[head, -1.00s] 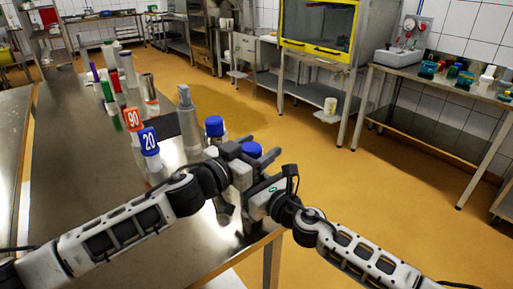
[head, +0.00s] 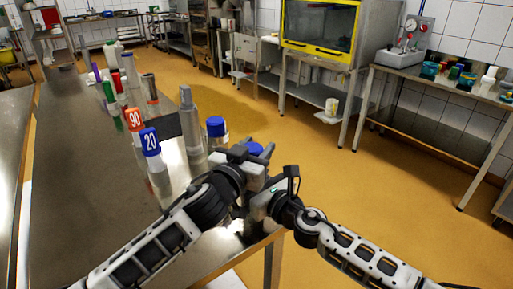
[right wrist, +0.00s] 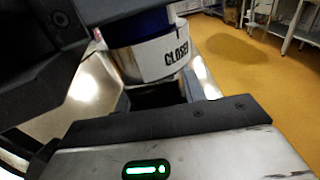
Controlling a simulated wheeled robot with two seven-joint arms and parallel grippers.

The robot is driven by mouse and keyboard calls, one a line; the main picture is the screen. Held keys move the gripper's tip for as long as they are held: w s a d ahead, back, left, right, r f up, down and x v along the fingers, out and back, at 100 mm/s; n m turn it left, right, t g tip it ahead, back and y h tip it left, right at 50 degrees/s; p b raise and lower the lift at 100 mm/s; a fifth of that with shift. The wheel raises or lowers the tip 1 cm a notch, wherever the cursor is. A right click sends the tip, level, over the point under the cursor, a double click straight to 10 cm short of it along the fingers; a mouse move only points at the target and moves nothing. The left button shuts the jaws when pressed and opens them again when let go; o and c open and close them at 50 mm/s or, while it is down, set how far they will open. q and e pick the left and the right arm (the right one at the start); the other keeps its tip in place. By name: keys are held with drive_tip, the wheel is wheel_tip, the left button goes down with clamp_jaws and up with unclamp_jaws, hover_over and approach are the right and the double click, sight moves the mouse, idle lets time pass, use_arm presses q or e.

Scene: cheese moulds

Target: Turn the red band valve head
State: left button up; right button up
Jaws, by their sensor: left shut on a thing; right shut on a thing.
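A blue-topped valve (head: 254,148) stands near the right edge of the steel table, mostly hidden by my grippers. In the right wrist view its blue top sits above a white band (right wrist: 160,58) with dark lettering that looks like "CLOSED". My left gripper (head: 246,160) is shut on the upper part of this valve, coming from the left. My right gripper (head: 258,180) is shut on the lower part, just below the left one. I see no clear red band on it; the jaw contacts are largely hidden.
A blue-capped cylinder (head: 216,128) and a grey bottle (head: 188,112) stand close behind. Tubes with a blue "20" cap (head: 150,142) and a red "90" cap (head: 134,120) stand left. The near left tabletop (head: 80,190) is clear.

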use_arm(q)
drive_tip(key=o, duration=1)
drive_tip(key=shift+c, duration=0.2)
drive_tip(key=v, duration=1.2)
